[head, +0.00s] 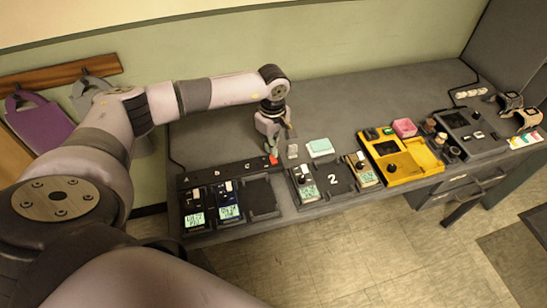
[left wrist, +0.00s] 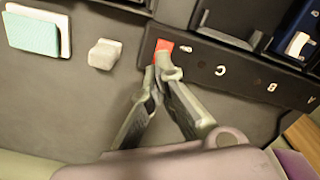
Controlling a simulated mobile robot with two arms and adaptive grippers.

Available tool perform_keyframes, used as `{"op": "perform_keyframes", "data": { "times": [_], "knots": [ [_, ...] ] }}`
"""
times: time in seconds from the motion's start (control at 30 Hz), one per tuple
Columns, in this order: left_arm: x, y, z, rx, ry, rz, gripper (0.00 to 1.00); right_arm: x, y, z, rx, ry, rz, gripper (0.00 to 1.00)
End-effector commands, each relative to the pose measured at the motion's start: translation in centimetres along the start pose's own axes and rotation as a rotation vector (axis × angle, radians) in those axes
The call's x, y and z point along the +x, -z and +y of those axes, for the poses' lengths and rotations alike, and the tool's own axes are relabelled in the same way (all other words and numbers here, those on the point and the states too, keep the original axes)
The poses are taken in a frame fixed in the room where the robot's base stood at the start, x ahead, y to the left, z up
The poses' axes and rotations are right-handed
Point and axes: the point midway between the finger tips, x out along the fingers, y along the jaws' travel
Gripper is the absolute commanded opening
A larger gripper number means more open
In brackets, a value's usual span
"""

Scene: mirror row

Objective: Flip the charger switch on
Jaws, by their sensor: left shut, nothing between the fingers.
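The charger (head: 225,177) is a dark unit at the table's front left, with slots marked A, B and C. A red switch (head: 273,160) sits at the right end of its lettered strip; it also shows in the left wrist view (left wrist: 164,46). My left gripper (head: 271,146) is shut and empty, its tips pointing down right at the switch. In the left wrist view the fingertips (left wrist: 158,72) are at the red switch's lower edge; I cannot tell whether they touch. The switch's position cannot be read. My right gripper is not in view.
Handheld devices (head: 194,208) stand in slots A and B; slot C (head: 261,196) is empty. A small grey block (head: 292,151) and a white-and-teal pad (head: 320,148) lie right of the gripper. A second charger (head: 335,178) and a yellow tray (head: 400,160) stand further right. The table behind is clear.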

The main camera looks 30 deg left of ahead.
Motion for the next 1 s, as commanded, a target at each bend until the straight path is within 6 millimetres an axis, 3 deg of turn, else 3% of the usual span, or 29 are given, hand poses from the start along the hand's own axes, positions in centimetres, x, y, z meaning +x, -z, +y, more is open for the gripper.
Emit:
{"op": "perform_keyframes", "data": {
  "times": [1.0],
  "knots": [
    [1.6,0.0,0.0,0.0,0.0,0.0,0.0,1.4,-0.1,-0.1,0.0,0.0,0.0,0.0]
  ]
}}
